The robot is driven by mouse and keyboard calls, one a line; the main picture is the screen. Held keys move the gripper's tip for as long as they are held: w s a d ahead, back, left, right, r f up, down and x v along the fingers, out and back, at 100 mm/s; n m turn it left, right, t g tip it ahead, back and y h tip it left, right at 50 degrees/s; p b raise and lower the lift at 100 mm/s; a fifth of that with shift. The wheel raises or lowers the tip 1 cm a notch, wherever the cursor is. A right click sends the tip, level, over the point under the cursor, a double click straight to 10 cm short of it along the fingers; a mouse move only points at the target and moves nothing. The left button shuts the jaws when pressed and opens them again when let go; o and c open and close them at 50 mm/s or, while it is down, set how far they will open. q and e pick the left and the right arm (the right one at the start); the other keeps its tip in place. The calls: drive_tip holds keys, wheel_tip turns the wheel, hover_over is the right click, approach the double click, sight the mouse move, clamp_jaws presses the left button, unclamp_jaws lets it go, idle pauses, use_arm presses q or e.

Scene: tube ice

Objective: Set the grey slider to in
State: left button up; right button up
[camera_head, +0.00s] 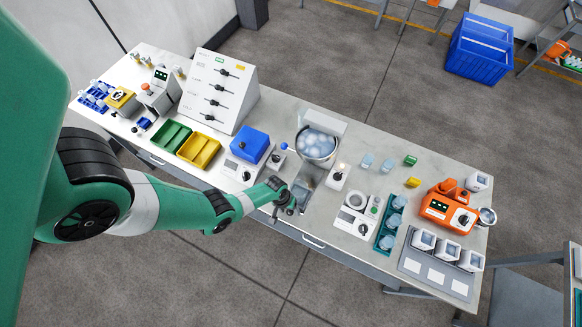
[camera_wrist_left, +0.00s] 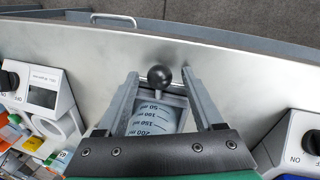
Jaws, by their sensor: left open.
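In the head view the grey slider unit (camera_head: 309,174) is below the metal bowl of ice. My left gripper (camera_head: 291,205) is at its front end, near the table's front edge. In the left wrist view my left gripper (camera_wrist_left: 162,73) is open, with one finger on each side of the knob and slider. Contact cannot be told. My right gripper is not in view.
The ice bowl (camera_head: 316,145) stands behind the slider. A blue-topped device (camera_head: 250,145) is to the left and a white switch box (camera_head: 338,177) to the right. A scale-like device (camera_head: 354,214) is farther right. The table front edge is close to the gripper.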

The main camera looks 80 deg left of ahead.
use_arm(q)
clamp_jaws()
idle(0.3)
idle(1.1)
